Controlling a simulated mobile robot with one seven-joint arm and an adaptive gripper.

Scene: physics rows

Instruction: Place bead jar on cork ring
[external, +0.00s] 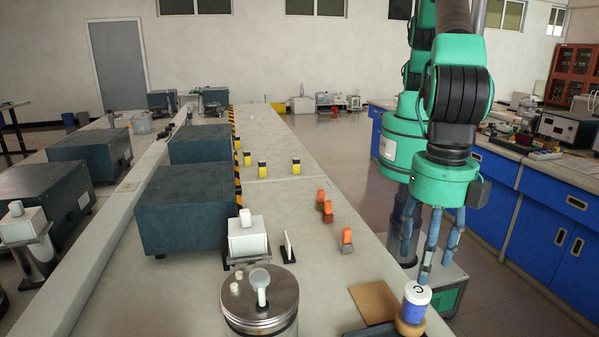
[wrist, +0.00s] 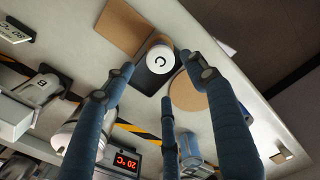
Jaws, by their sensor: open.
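The bead jar (external: 416,297), with a white lid marked C and a blue body, stands upright near the bench's front right edge. Its lid also shows in the wrist view (wrist: 159,60). A tan cork ring (external: 408,327) shows around or under the jar's base; the ring's edge shows behind the lid in the wrist view (wrist: 157,40). The jar appears seated on it, but its underside is hidden. My three-fingered gripper (external: 425,264) is open and empty above the jar. In the wrist view its fingertips (wrist: 160,78) are spread around the lid; I cannot tell if one touches.
A square cork sheet (external: 375,301) lies left of the jar, and a dark tray (wrist: 150,84) is beside it. A round tan disc (wrist: 187,92) lies nearby. A large metal-lidded jar (external: 262,303) and orange-topped blocks (external: 346,238) stand farther left and back.

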